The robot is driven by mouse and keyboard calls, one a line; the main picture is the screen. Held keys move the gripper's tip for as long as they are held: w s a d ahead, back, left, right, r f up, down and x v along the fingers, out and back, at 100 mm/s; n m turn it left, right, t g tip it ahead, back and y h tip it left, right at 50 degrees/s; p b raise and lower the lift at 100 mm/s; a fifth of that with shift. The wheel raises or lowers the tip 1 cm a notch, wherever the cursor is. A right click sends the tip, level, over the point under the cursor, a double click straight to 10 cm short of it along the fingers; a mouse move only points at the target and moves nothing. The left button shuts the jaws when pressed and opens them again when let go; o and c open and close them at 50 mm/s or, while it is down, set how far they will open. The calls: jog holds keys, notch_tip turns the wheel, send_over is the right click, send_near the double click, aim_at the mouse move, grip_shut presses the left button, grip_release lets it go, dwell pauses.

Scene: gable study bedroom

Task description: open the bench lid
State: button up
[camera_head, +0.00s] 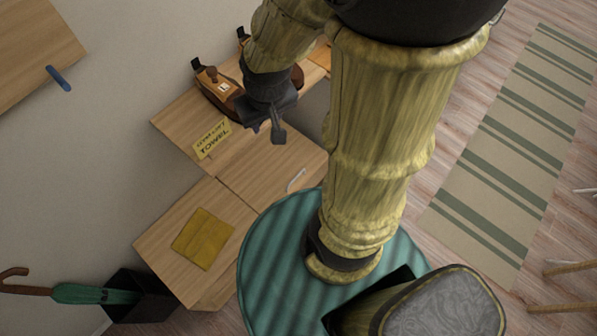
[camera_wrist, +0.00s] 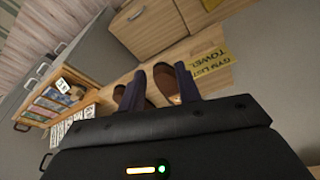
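The wooden bench (camera_head: 270,170) runs along the wall in the head view, with pale wood panels split by seams. A thin white bar (camera_head: 296,180) lies near the right edge of its middle panel. The panels look flat and closed. My gripper (camera_head: 268,131) is above the upper part of the bench, left of the white bar and apart from it. In the wrist view my gripper (camera_wrist: 160,72) has its two dark fingers apart, with nothing held between them. Brown shoe-like items (camera_wrist: 163,82) show behind the fingers. Part of the bench is hidden behind my arm.
A yellow card reading "TOWEL" (camera_head: 211,139) and a folded yellow cloth (camera_head: 203,238) lie on the bench. Brown items (camera_head: 218,86) stand at its upper end. A green umbrella (camera_head: 85,294) leans from a black bin (camera_head: 140,297). A striped rug (camera_head: 500,150) covers open floor at right.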

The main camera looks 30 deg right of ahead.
jog(key=w+d+f+m+b, duration=0.2)
jog(key=f+b, duration=0.6)
jog(key=w+d+f+m+b, duration=0.2)
jog(key=f+b, duration=0.5)
jog(key=w+d+f+m+b, duration=0.2)
jog(key=d+f+b, duration=0.1)
jog(key=f+b, duration=0.5)
jog(key=m+b, duration=0.8)
jog(key=b, duration=1.5)
send_over(298, 174)
jog(key=s+d, duration=0.1)
jog(key=s, duration=0.3)
jog(key=s+f+x, duration=0.1)
jog(key=s+x, duration=0.2)
jog(key=x, duration=0.9)
jog(key=s+x, duration=0.2)
jog(key=x, duration=0.9)
jog(key=shift+d+f+g+y, duration=0.1)
jog(key=shift+d+g+y, duration=0.1)
jog(key=shift+g+y, duration=0.15)
jog(key=w+f+b, duration=0.1)
jog(key=f+b, duration=0.1)
jog(key=f, duration=0.3)
jog(key=w+f+b, duration=0.1)
jog(key=f+b, duration=0.1)
jog(key=f, duration=0.4)
jog(key=w+a+f+b, duration=0.1)
jog(key=f+b, duration=0.2)
jog(key=f, duration=0.3)
jog(key=shift+w+a+f, duration=0.1)
